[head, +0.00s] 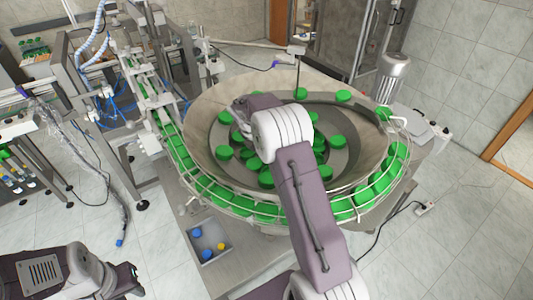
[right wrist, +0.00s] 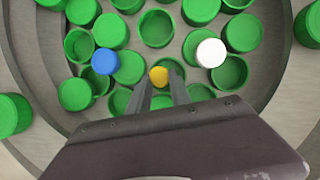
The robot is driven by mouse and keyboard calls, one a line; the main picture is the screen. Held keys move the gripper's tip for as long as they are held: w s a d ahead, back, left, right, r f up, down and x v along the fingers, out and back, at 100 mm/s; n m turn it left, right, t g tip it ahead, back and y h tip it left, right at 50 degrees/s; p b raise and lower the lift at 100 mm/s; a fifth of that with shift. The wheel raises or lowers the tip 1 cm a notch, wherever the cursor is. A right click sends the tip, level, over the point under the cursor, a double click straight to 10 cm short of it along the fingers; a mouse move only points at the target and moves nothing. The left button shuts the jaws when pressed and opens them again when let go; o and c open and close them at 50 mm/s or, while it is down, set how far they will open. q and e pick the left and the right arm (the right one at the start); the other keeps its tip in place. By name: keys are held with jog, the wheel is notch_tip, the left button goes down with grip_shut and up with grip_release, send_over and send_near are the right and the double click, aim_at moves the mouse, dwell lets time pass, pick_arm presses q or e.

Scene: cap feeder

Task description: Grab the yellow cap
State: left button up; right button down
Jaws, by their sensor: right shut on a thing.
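The yellow cap (right wrist: 158,76) shows in the right wrist view among several green caps (right wrist: 158,28) in the feeder bowl. My right gripper (right wrist: 160,82) is shut on it, with the cap between the two fingertips. In the head view my right arm reaches over the bowl (head: 220,95), and its wrist and forearm hide the fingers and this cap. Another small yellow piece (head: 221,246) lies in a grey bin (head: 190,238) at the bowl's lower left. My left gripper (head: 128,281) is at the lower left, away from the bowl; its finger opening is unclear.
A blue cap (right wrist: 105,61) and a white cap (right wrist: 210,53) lie close to the held cap. Green caps line the railed outer track (head: 260,211). The grey bin also holds blue pieces (head: 207,254). A metal post (head: 298,70) stands at the bowl's back.

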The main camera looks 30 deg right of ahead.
jog(key=shift+r, duration=0.55)
notch_tip(320, 180, up, 3)
jog(key=shift+w+f+b, duration=0.1)
jog(key=shift+b, duration=0.5)
jog(key=s+d+r+b, duration=0.3)
jog(key=s+d+r, duration=0.4)
jog(key=s+d, duration=0.1)
jog(key=shift+s, duration=0.4)
